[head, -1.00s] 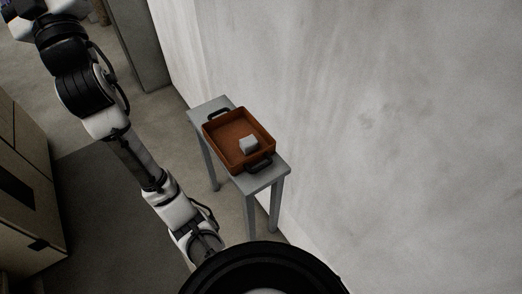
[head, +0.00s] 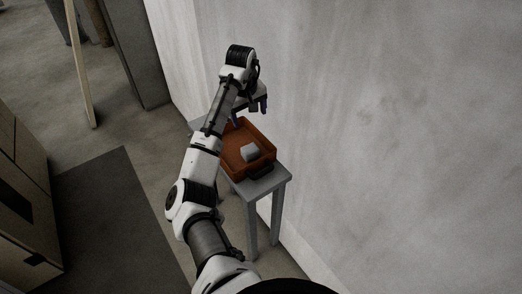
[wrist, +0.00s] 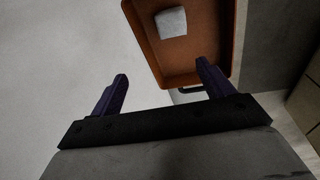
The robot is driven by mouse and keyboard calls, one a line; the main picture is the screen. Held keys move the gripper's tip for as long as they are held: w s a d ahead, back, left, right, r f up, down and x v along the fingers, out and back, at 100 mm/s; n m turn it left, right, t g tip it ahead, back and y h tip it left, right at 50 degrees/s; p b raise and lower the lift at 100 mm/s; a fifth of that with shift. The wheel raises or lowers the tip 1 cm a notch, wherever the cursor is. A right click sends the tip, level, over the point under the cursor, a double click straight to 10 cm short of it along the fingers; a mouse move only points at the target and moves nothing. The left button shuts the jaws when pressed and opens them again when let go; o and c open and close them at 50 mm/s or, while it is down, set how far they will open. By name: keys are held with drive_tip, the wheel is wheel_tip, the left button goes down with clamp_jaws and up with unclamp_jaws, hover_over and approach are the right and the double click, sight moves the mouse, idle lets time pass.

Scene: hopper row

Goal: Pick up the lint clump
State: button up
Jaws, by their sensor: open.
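The lint clump looks like a small pale grey block (head: 250,152) lying in a brown tray (head: 264,166) with dark handles. In the wrist view the lint clump (wrist: 171,22) shows near the top, inside the tray (wrist: 194,62). My gripper (head: 250,110) hangs above the far end of the tray, apart from the lint clump. My arm hides the tray's left side in the head view.
The tray stands on a narrow grey table (head: 264,183) close beside a pale wall (head: 400,120). A wooden cabinet (head: 25,200) stands at the left. A dark mat (head: 110,210) covers floor between them. A leaning wooden board (head: 82,75) stands farther back.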

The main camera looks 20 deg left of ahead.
sight(250, 148)
drive_tip(key=f, duration=0.5)
drive_tip(key=s+f+g+p, duration=0.1)
drive_tip(key=f, duration=0.4)
drive_tip(key=f+g+p, duration=0.1)
drive_tip(key=f, duration=0.4)
drive_tip(key=shift+s+d+f, duration=0.1)
drive_tip(key=shift+s+f, duration=0.1)
drive_tip(key=shift+f, duration=0.1)
drive_tip(key=shift+c, duration=0.4)
drive_tip(key=c, duration=1)
